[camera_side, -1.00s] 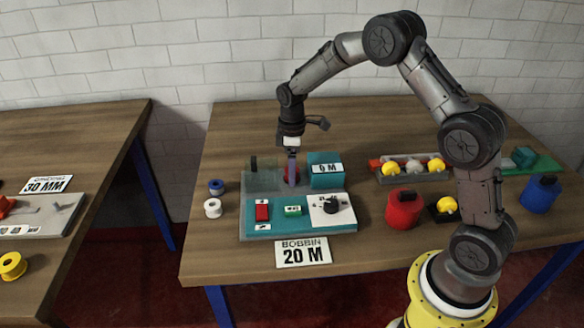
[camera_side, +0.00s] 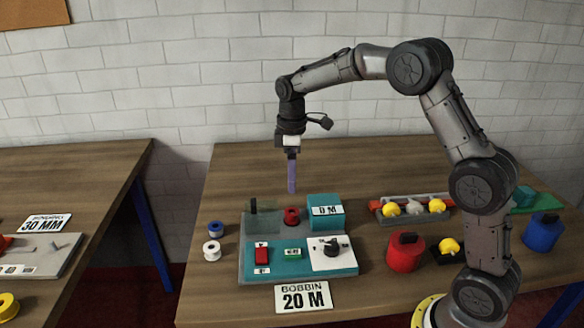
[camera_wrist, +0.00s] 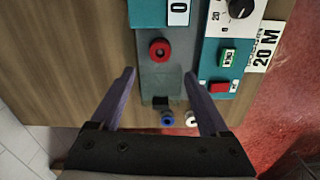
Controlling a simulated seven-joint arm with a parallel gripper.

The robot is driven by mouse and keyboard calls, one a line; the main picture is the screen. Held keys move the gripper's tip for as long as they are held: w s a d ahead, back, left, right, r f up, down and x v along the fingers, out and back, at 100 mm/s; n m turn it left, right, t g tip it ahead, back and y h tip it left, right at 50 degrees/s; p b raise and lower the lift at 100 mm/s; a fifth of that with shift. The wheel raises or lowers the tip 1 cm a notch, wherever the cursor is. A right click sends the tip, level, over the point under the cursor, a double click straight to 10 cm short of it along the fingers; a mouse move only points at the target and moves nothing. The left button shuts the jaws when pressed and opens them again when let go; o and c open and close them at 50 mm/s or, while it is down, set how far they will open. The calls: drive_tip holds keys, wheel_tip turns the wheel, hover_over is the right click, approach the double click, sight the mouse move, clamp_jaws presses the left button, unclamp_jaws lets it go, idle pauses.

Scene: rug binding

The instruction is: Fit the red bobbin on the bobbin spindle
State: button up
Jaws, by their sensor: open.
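The red bobbin (camera_side: 292,216) sits upright on the grey plate of the teal winding machine (camera_side: 254,273), beside the teal box marked "0 M" (camera_side: 325,211). In the wrist view the bobbin (camera_wrist: 160,50) shows from above as a red ring. Any spindle inside it is too small to make out. My gripper (camera_side: 292,190) is above the bobbin, clear of it. In the wrist view my gripper (camera_wrist: 158,72) has its two purple fingers wide apart with nothing between them.
A black post (camera_side: 253,206) stands on the plate's left. Blue (camera_side: 216,228) and white (camera_side: 212,250) bobbins lie left of the machine. A red switch (camera_side: 262,254), green button and dial are in front. A red canister (camera_side: 405,252) and a grey rack (camera_side: 384,218) stand right.

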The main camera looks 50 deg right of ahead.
wheel_tip(320, 180, up, 2)
drive_tip(key=shift+r, duration=0.1)
idle(0.4)
drive_tip(key=s+a+r+t, duration=0.2)
drive_tip(key=s+a+r, duration=0.1)
drive_tip(key=s+r, duration=0.4)
drive_tip(key=s+a+r+t, duration=0.2)
drive_tip(key=s+r, duration=0.5)
drive_tip(key=s+a+f+m, duration=0.1)
drive_tip(key=s+f+m, duration=0.3)
drive_tip(key=s, duration=0.4)
drive_tip(key=s+a+f+m+t, duration=0.1)
drive_tip(key=s+f+m, duration=0.2)
drive_tip(key=s, duration=0.5)
drive_tip(key=shift+s+f+m+t, duration=0.15)
drive_tip(key=shift+f+m+t, duration=0.15)
drive_tip(key=shift+f+m, duration=0.1)
